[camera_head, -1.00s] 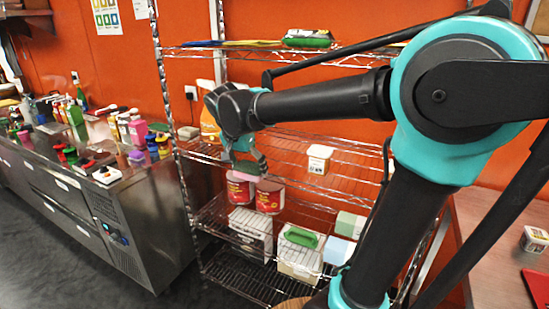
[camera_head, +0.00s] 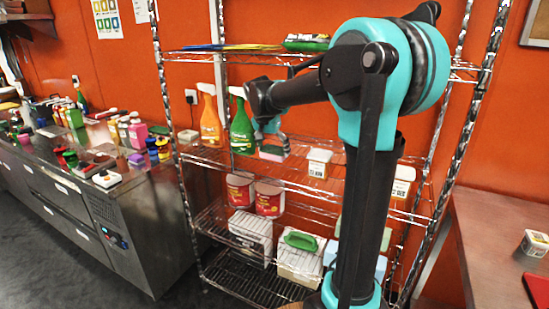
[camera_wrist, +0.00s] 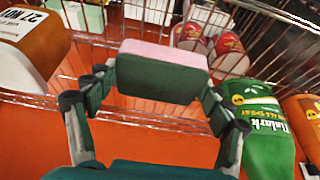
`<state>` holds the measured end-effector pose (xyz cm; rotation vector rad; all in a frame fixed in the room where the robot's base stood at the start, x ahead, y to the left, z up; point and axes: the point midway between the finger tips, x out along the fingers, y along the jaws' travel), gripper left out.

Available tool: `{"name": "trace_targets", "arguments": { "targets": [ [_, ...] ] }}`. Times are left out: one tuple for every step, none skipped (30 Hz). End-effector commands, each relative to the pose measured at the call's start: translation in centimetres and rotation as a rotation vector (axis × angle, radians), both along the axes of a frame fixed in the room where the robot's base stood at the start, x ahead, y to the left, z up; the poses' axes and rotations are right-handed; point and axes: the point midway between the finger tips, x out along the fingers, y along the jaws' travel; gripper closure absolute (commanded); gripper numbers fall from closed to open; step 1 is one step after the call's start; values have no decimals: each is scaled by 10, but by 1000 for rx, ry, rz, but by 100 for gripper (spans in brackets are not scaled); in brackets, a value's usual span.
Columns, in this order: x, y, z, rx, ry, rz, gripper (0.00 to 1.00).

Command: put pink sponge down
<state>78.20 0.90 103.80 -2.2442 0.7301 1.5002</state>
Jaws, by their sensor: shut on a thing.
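The pink sponge (camera_head: 272,155) is at the upper-middle wire shelf (camera_head: 300,186) in the head view, right of the green spray bottle. In the wrist view the sponge (camera_wrist: 163,73) shows a pink face and a dark green layer, between both fingers. My gripper (camera_head: 271,143) is shut on it from above; its fingers (camera_wrist: 155,92) also show in the wrist view. The sponge is at or just over the wires; I cannot tell whether it touches them.
A green spray bottle (camera_head: 242,125) and an orange one (camera_head: 210,118) stand left of my gripper. A small white tub (camera_head: 319,163) stands to the right. Red cans (camera_head: 270,198) are on the shelf below. Another shelf (camera_head: 250,56) runs overhead.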

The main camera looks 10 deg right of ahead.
Motion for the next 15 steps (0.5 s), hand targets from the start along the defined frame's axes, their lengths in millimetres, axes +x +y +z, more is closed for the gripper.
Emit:
{"name": "trace_targets", "arguments": {
  "targets": [
    [4,-3,0,0,0,-1,56],
    [7,-6,0,0,0,-2,56],
    [9,-6,-4,0,0,-2,56],
    [8,-6,-10,0,0,-1,56],
    [8,-6,-15,0,0,0,56],
    [8,-6,-21,0,0,0,56],
    [7,-5,-26,0,0,0,56],
    [7,-6,-30,0,0,0,56],
    [7,-6,-33,0,0,0,56],
    [7,-5,-35,0,0,0,56],
    [7,-6,-35,0,0,0,56],
    [7,-5,-36,0,0,0,56],
    [7,-5,-35,0,0,0,56],
    [7,-5,-35,0,0,0,56],
    [7,-5,-35,0,0,0,56]
  ]
}}
